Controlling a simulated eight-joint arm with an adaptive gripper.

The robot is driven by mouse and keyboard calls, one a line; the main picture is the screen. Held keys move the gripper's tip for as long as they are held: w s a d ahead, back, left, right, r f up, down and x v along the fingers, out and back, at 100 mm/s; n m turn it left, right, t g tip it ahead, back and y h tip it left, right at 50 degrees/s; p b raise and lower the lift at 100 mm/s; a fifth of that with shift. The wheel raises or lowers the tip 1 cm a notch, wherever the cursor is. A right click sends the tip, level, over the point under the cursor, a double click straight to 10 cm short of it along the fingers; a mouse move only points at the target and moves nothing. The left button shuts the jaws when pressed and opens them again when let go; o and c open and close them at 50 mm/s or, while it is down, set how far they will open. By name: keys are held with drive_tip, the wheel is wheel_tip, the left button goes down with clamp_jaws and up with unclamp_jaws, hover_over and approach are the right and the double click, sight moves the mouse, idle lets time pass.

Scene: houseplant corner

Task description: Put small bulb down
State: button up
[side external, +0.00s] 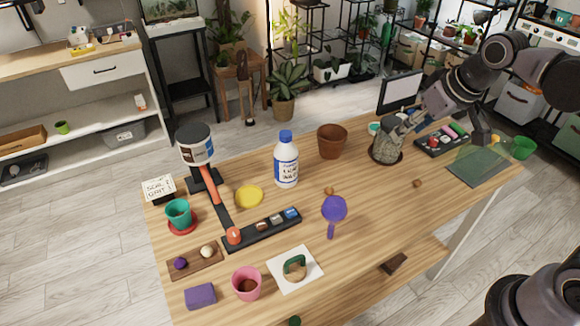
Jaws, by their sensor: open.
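My gripper (482,136) is at the far right of the table, small and dark in this view. It is open, and I see nothing held in it. It is over or beside the green mat (478,170); the exact height is hard to tell. A small orange-yellow item (495,140) shows next to it, too small to name. One small brown bulb-like piece (417,183) lies on bare wood left of the mat. Another (329,190) lies by the purple scoop (334,208). A purple bulb (180,263) and a cream one (207,251) sit on a wooden board at front left.
A dark tray of coloured items (442,138) and a grey mottled vessel (386,149) stand left of my gripper. A terracotta pot (332,142) and a white bottle (286,164) stand further left. A green cup (523,147) is at the right.

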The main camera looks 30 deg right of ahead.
drive_tip(key=s+f+t, duration=0.1)
drive_tip(key=s+f, duration=0.3)
drive_tip(key=s, duration=0.2)
drive_tip(key=shift+s+f+t, duration=0.3)
drive_tip(key=shift+s+f, duration=0.05)
drive_tip(key=shift+s, duration=0.05)
